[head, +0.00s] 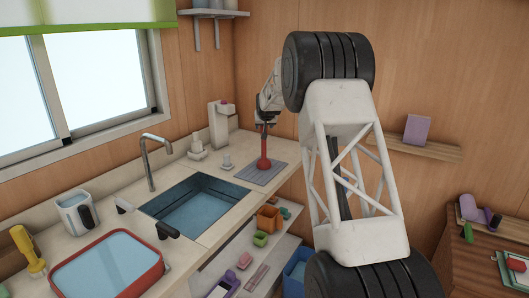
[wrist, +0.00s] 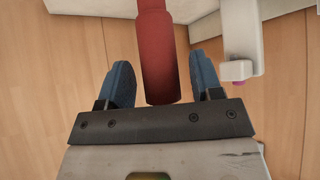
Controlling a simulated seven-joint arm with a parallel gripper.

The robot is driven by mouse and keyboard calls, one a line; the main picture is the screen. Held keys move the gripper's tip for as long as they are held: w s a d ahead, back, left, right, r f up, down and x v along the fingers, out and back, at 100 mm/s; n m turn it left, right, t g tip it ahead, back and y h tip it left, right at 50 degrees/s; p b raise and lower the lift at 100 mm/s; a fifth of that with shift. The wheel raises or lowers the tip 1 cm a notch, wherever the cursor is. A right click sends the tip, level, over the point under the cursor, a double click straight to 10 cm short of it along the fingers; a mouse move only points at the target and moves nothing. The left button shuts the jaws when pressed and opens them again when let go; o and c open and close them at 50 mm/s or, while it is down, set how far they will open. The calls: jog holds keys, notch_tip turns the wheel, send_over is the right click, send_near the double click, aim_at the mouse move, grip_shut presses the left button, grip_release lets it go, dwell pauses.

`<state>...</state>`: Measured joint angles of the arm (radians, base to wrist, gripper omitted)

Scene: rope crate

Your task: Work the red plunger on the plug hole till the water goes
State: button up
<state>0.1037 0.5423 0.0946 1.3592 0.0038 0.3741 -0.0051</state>
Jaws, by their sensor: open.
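The red plunger (head: 264,163) stands upright on a grey ribbed mat (head: 252,178) on the counter, to the right of the sink. Its red handle also shows in the wrist view (wrist: 157,60), between my two blue fingers. My gripper (wrist: 158,80) is open, with a gap on each side of the handle. In the head view my gripper (head: 265,118) is at the top of the handle. The sink (head: 165,211) holds blue water (head: 200,212); the plug hole cannot be made out.
A tap (head: 148,160) rises behind the sink. A soap dispenser (head: 219,125) stands behind the mat. A red basin of water (head: 70,285), a mug (head: 73,213) and a yellow-handled brush (head: 27,250) are at the left. A shelf with small items is below the counter.

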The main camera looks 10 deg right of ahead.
jog(key=c, duration=1.1)
jog(key=shift+r, duration=2)
